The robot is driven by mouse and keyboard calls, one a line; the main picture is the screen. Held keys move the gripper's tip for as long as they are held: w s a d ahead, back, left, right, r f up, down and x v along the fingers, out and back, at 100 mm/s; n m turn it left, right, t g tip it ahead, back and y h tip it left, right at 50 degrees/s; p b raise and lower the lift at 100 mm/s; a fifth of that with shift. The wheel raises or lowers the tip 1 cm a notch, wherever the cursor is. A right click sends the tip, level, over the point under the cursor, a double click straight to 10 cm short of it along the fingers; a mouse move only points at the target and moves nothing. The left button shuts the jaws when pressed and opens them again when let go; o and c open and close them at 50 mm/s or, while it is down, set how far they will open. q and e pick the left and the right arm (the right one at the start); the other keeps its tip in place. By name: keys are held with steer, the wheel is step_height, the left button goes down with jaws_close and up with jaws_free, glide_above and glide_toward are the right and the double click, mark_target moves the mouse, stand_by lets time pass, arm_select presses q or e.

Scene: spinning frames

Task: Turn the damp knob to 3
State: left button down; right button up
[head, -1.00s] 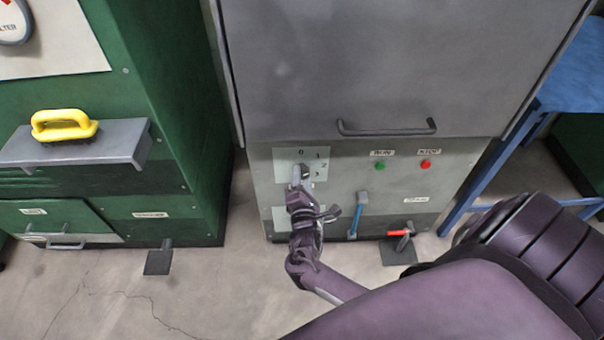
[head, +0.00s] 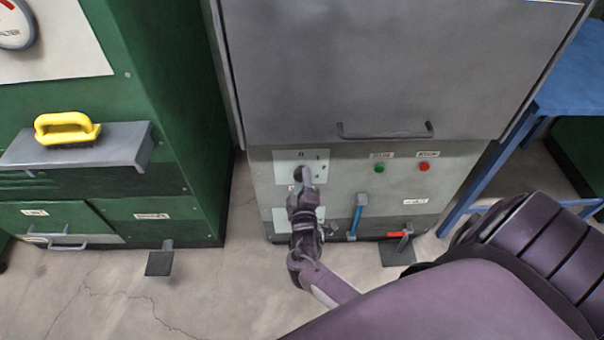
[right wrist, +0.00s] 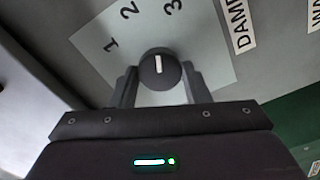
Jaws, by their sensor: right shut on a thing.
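The damp knob (right wrist: 160,68) is a dark round knob with a white pointer line, on a pale dial plate (right wrist: 215,65). In the right wrist view its pointer lies between 2 and 3, seemingly nearer 3. My right gripper (right wrist: 160,80) is shut on the knob, one finger on each side. In the head view the dial plate (head: 317,168) sits at the upper left of the grey cabinet's lower panel, and my right gripper (head: 303,178) hides part of the numbers. My left gripper is not in view.
A second pale plate (head: 280,214) lies below the dial. Green (head: 379,169) and red (head: 424,167) buttons, a blue lever (head: 357,214) and a red-handled pedal (head: 398,236) are to the right. A grey door handle (head: 386,134) is above. A green cabinet (head: 185,120) stands left.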

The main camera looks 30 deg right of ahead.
steer(key=m, duration=0.4)
stand_by(0.5)
steer(key=o, duration=1)
